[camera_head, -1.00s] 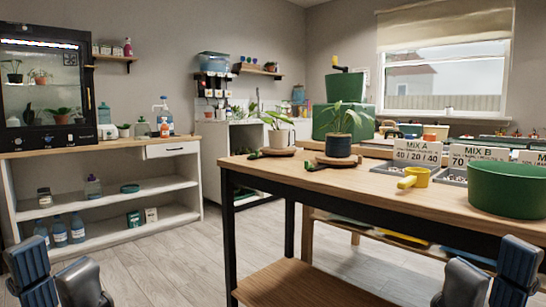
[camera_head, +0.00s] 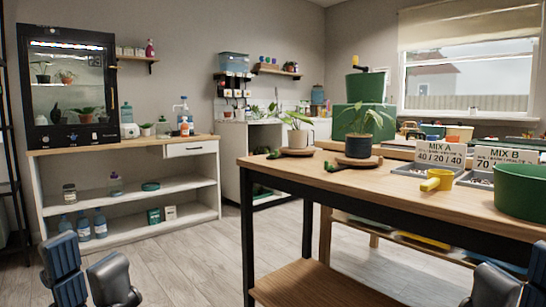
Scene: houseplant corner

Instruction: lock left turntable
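The left turntable (camera_head: 286,152) is a low round wooden disc near the far left corner of the workbench. A leafy plant in a pale pot (camera_head: 297,138) stands on it, and a small dark-green part (camera_head: 273,155) shows at its left side. A second turntable (camera_head: 346,162) sits to its right, with a plant in a dark blue pot (camera_head: 358,146) on it. Its dark-green part lies at its left. I cannot tell any lock's setting. My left gripper (camera_head: 90,272) is open and empty, low and far from the bench. My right gripper (camera_head: 518,285) is partly cut off; its fingers appear apart.
The wooden workbench (camera_head: 300,178) has black legs and a lower shelf. A yellow scoop (camera_head: 437,180), mix signs (camera_head: 440,156) and a green tub (camera_head: 525,190) stand on its right. A white shelf unit (camera_head: 130,188) stands left. Floor (camera_head: 185,255) between them is clear.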

